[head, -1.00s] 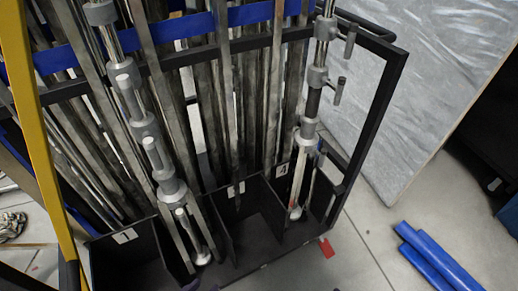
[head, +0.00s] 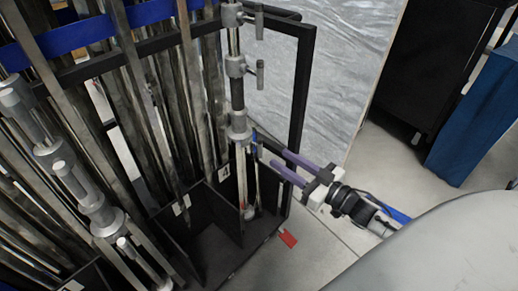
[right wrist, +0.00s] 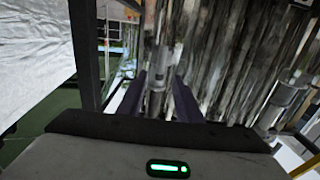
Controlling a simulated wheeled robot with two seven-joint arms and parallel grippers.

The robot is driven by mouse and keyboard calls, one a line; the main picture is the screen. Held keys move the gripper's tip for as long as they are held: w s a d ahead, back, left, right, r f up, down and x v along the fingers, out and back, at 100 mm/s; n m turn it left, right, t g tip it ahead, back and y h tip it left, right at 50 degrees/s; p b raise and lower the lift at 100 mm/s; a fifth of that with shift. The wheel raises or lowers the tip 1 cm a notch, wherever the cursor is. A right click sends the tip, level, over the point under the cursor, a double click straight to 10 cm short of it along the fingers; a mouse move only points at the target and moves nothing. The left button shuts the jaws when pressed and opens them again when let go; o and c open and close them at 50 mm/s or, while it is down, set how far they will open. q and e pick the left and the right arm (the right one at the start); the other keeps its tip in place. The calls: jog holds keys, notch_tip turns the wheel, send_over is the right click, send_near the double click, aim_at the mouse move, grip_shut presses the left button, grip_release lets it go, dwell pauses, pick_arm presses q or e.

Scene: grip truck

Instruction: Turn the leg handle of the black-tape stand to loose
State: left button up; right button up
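The stand with a dark band (head: 237,94) is upright at the right end of the rack in the head view. My right gripper (head: 278,157) comes from the right with two purple fingers spread apart, tips close to this handle. In the right wrist view a grey metal cylinder (right wrist: 156,85) shows between the open fingers (right wrist: 160,85); I cannot tell whether they touch it. The handle's exact turn is too small to tell. My left gripper is not in view.
A black rack (head: 303,90) with numbered compartments holds the stands; its right post is close to my right gripper. Another grey stand (head: 70,180) is at left. A silver-covered panel (head: 320,75) stands behind. A red tag (head: 288,239) lies by the rack's base.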

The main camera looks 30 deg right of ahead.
aim_at(262, 148)
jog(key=b+x, duration=0.1)
jog(key=x, duration=0.8)
jog(key=shift+w+a, duration=0.15)
jog(key=shift+w, duration=0.15)
grip_shut()
